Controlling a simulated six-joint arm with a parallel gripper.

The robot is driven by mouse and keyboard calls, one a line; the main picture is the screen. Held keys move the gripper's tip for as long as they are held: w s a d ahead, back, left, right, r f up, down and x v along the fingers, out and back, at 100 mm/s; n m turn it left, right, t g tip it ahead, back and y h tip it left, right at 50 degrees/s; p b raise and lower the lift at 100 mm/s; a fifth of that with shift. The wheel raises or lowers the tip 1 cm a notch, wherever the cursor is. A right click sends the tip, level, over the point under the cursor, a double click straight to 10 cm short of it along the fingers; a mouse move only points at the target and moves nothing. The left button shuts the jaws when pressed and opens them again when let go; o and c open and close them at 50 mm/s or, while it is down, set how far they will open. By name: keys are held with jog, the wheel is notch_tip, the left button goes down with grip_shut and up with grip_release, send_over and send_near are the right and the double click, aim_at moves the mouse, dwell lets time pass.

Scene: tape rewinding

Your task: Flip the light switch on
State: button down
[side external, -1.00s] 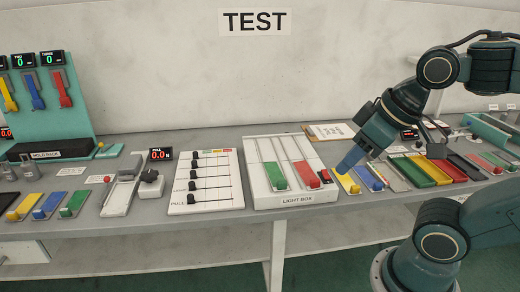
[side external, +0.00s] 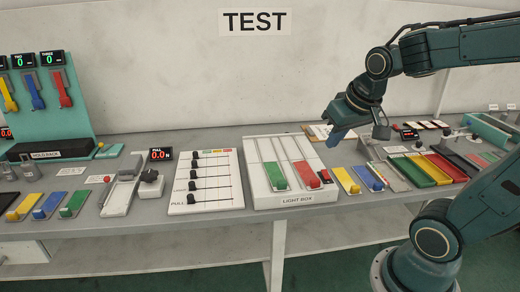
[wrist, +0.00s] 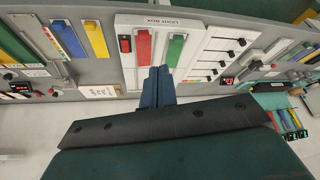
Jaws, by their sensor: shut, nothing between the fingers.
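The white light box (side external: 262,187) stands on the bench in the middle of the side view. A small red switch (side external: 325,176) sits at its front right corner, beside a red slider (side external: 305,174) and a green slider (side external: 276,176). In the wrist view the switch (wrist: 125,44) is at the left end of the box, with the red slider (wrist: 144,46) to its right. My gripper (side external: 332,142) is shut and empty, apart from the switch, over the rear right of the box. Its blue fingertips (wrist: 158,72) point toward the sliders in the wrist view. I cannot tell the switch's position.
Yellow (side external: 347,180) and blue (side external: 369,178) sliders lie just right of the box. Coloured trays (side external: 433,168) lie farther right. A panel of black knobs (side external: 205,185) is on the left. A clipboard (side external: 318,131) lies behind the box, near my gripper.

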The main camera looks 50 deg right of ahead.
aim_at(325, 172)
jog(key=w+d+f+m+g+h, duration=0.1)
jog(key=d+f+m, duration=0.3)
jog(key=d, duration=0.6)
jog(key=shift+w, duration=0.65)
jog(key=shift+d, duration=0.1)
jog(key=shift+s+d+x, duration=0.1)
jog(key=shift+x, duration=3.35)
jog(key=shift+s+d+x, duration=0.15)
jog(key=shift+x, duration=3.35)
jog(key=shift+g, duration=0.3)
jog(key=shift+w+d+f, duration=0.15)
jog(key=shift+f, duration=0.1)
